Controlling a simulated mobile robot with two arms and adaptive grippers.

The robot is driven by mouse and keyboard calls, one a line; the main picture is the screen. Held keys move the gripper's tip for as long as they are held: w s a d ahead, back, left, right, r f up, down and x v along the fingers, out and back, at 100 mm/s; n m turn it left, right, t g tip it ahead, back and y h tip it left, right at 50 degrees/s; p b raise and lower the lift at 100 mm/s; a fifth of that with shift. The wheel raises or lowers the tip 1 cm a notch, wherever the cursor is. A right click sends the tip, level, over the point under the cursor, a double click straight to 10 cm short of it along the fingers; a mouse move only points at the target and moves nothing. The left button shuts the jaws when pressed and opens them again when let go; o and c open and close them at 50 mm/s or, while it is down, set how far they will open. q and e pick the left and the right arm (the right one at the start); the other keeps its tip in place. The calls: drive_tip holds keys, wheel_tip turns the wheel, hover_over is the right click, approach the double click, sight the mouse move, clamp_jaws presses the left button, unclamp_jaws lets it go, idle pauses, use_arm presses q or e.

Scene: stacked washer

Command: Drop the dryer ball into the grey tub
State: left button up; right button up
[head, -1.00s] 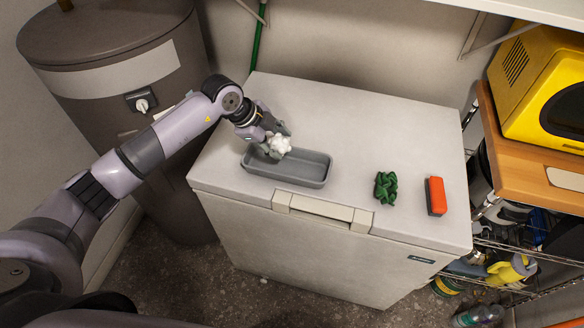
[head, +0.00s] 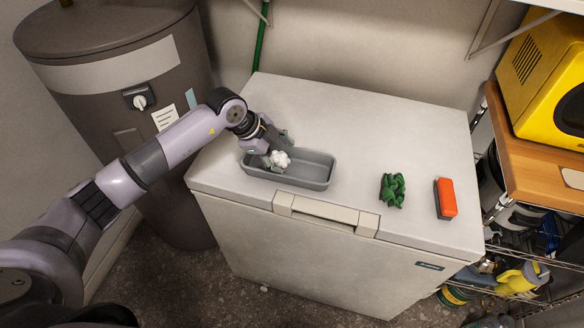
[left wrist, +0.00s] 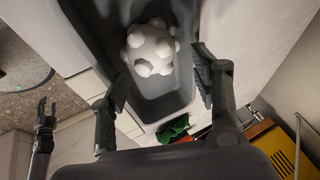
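The white knobbly dryer ball (head: 280,159) is at the left part of the grey tub (head: 318,180) on the chest freezer lid. In the left wrist view the ball (left wrist: 150,47) shows against the tub's inside, just beyond my fingertips. I cannot tell if it rests on the tub's bottom. My left gripper (head: 276,150) is over the tub's left end. Its fingers (left wrist: 160,72) stand apart with a gap to the ball, so it is open. A dark gripper, seemingly my right one (left wrist: 46,110), shows small at the left wrist view's left edge, away from the tub; its opening is unclear.
A green crumpled cloth (head: 392,189) and a red-orange block with a dark side (head: 445,198) lie on the freezer lid (head: 370,130) right of the tub. A dark tank (head: 120,70) stands left. A shelf with a yellow microwave (head: 545,75) stands right.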

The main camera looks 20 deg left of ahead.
use_arm(q)
drive_tip(key=shift+o, duration=0.8)
drive_tip(key=v, duration=1.2)
drive_tip(key=shift+d, duration=0.1)
